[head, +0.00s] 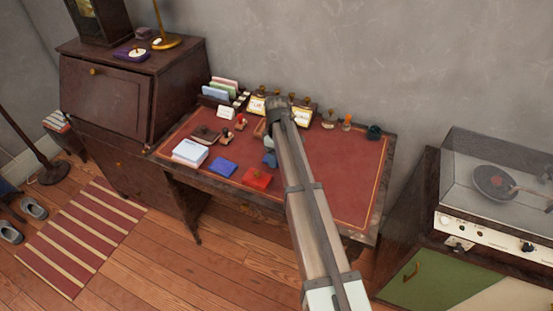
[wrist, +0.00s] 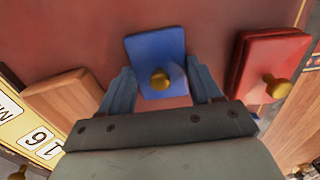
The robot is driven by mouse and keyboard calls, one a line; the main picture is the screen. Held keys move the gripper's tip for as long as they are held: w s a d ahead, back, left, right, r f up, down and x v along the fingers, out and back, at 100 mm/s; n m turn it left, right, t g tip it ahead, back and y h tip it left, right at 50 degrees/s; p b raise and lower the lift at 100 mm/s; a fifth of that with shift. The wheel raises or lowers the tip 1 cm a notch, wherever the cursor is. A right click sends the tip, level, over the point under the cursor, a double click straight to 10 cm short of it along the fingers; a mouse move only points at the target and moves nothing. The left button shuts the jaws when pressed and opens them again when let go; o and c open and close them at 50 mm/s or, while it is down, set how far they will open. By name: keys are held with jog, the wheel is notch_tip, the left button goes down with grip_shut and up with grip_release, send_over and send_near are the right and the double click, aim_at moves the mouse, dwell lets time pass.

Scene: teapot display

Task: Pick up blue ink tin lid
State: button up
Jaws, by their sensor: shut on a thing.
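The blue ink tin lid (wrist: 150,52) is a flat blue square with a round brass knob. In the wrist view it sits between the two fingers of my gripper (wrist: 160,80), which is shut on it. In the head view the lid (head: 270,159) shows as a small blue patch beside my arm, over the red desk top. My gripper is largely hidden there behind the arm. A flat blue tin (head: 222,166) lies on the desk to the left of the lid; I see no knob on it.
A red tin with a brass knob (head: 257,178) stands close by; it also shows in the wrist view (wrist: 268,68). A white paper stack (head: 190,153) lies left. Stamps, cards and bottles line the back of the desk (head: 340,180). The desk's right part is clear.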

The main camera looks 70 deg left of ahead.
notch_tip(320, 180, up, 9)
jog(key=shift+f, duration=0.1)
jog(key=shift+s+r, duration=0.2)
jog(key=shift+r, duration=0.15)
jog(key=n, duration=0.2)
send_over(223, 165)
jog(key=shift+f+m, duration=0.2)
jog(key=shift+m, duration=0.55)
jog(key=shift+f+m, duration=0.15)
jog(key=shift+m, duration=0.6)
jog(key=shift+f, duration=0.1)
jog(key=shift+f, duration=3.05)
jog(key=shift+f, duration=0.15)
